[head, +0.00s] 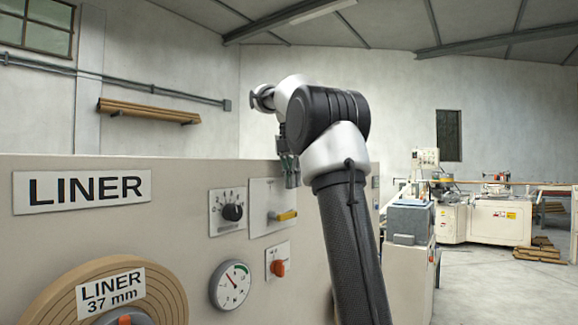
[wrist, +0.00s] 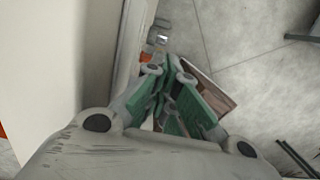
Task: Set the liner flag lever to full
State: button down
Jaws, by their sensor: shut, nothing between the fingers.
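A light panel (head: 180,180) carries the LINER sign (head: 82,189). On a plate (head: 260,192) to the sign's right is a lever with a yellow handle (head: 287,215), lying about level and pointing right. I take this as the flag lever; its markings are too small to read. My gripper (head: 291,184) hangs pointing down, in the picture above the yellow handle and apart from it. It is shut and empty. In the wrist view my gripper's green fingers (wrist: 170,88) show beside the panel face, with a small metal part (wrist: 158,33) beyond them.
Left of the lever is a black numbered knob (head: 232,212). Below are an orange switch (head: 278,267) and a round gauge (head: 231,285). A liner roll (head: 165,285) sits at lower left. Open floor (head: 480,262) and machines (head: 497,218) lie to the right.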

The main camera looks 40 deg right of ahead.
notch_tip(320, 180, up, 6)
jog(key=shift+s+a, duration=0.15)
jog(key=shift+a, duration=0.15)
dwell(0.4)
jog(key=s+a+f+m+t, duration=0.2)
jog(key=s+a+f+m, duration=0.55)
jog(key=s+m, duration=0.35)
jog(key=s+a+f+m+t, duration=0.1)
jog(key=s+a+f+m, duration=0.2)
jog(key=s+f+m, duration=0.2)
jog(key=s+a+f+m+t+y, duration=0.1)
jog(key=s+a+f+m, duration=0.2)
jog(key=s+f+m, duration=0.3)
jog(key=s+f, duration=0.5)
jog(key=f, duration=0.4)
jog(key=shift+s+a+f, duration=0.2)
jog(key=shift+s+f, duration=0.05)
jog(key=shift+s, duration=0.05)
